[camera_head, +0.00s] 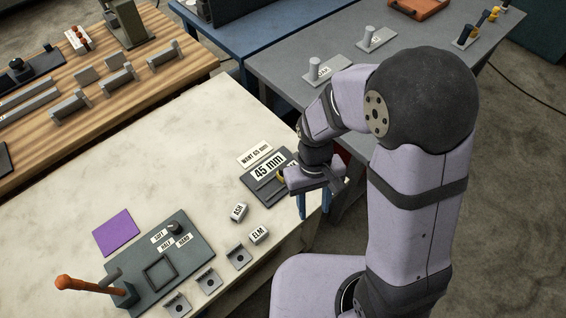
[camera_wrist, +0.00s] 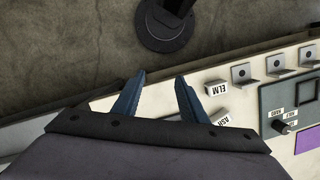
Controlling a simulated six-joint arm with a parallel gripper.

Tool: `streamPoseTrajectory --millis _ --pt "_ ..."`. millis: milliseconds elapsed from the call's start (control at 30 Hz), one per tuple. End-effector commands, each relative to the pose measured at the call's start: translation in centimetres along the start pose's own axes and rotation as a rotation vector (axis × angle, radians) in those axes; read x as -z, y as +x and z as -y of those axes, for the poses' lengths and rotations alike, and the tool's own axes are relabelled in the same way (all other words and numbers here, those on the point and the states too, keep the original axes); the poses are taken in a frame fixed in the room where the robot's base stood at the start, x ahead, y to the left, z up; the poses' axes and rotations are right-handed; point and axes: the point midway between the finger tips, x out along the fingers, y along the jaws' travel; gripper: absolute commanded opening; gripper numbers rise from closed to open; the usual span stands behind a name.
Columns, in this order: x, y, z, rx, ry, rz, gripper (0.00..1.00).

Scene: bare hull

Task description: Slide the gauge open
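The gauge (camera_head: 258,187) is a dark block near the right edge of the pale table, with a white label (camera_head: 268,167) reading "45 mm". A sign (camera_head: 255,155) behind it reads "WANT 65 mm". A small yellow part shows on the gauge's right side, partly covered by my gripper (camera_head: 313,205). My gripper is just right of the gauge, its blue fingers pointing down by the table edge. In the wrist view my gripper (camera_wrist: 160,76) has its fingers apart with nothing visible between them. The gauge is not visible there; contact with it cannot be told.
Blocks marked ASH (camera_head: 239,212) and ELM (camera_head: 259,235) lie in front of the gauge. A dark panel (camera_head: 190,255), an orange-handled lever (camera_head: 90,286), several grey brackets and a purple square (camera_head: 117,232) are at front left. A grey table (camera_head: 285,60) stands behind.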

Motion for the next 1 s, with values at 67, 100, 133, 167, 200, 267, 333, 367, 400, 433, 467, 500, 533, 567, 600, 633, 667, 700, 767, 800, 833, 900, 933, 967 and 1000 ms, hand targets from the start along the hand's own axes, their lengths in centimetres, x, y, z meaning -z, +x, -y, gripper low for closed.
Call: streamPoseTrajectory --millis 67,100,133,167,200,267,333,367,400,433,467,500,533,567,600,633,667,700,767,800,833,900,933,967,1000 --pt "3.7 0.1 1.4 -0.009 -0.074 -0.016 0.39" --pt "5.5 -0.1 1.9 -0.012 -0.11 -0.032 0.39" --pt "6.9 -0.3 2.1 -0.013 -0.134 -0.047 0.39" --pt "8.2 -0.6 2.3 -0.014 -0.158 -0.064 0.39" --pt "9.9 -1.2 2.4 -0.015 -0.189 -0.09 0.39" --pt "12.3 -2.6 2.5 -0.02 -0.241 -0.136 0.39" --pt "14.8 -4.8 2.7 -0.029 -0.312 -0.196 0.39" --pt "15.6 -5.5 2.8 -0.035 -0.347 -0.214 0.39" --pt "16.1 -6.1 2.8 -0.041 -0.394 -0.225 0.39" --pt "16.1 -6.2 2.8 -0.044 -0.425 -0.223 0.39" --pt "15.9 -6.1 2.8 -0.047 -0.452 -0.217 0.39" --pt "15.8 -6.0 2.8 -0.049 -0.485 -0.211 0.39" --pt "15.7 -6.0 2.8 -0.051 -0.505 -0.209 0.39" --pt "15.7 -6.0 2.8 -0.053 -0.524 -0.207 0.39" --pt "15.6 -6.0 2.7 -0.054 -0.543 -0.206 0.39" --pt "15.6 -6.0 2.7 -0.056 -0.554 -0.206 0.39" --pt "15.6 -6.0 2.7 -0.056 -0.562 -0.205 0.39" --pt "15.6 -6.0 2.7 -0.057 -0.57 -0.205 0.39" --pt "15.6 -6.0 2.7 -0.058 -0.575 -0.205 0.39" --pt "15.6 -6.0 2.7 -0.058 -0.576 -0.205 0.39" --pt "15.6 -5.9 2.7 -0.058 -0.576 -0.204 0.39" --pt "15.6 -5.7 2.7 -0.058 -0.575 -0.203 0.39" --pt "15.7 -5.5 2.7 -0.057 -0.574 -0.203 0.39" --pt "15.7 -5.3 2.7 -0.057 -0.574 -0.203 0.39" --pt "15.7 -4.9 2.7 -0.057 -0.574 -0.201 0.39"
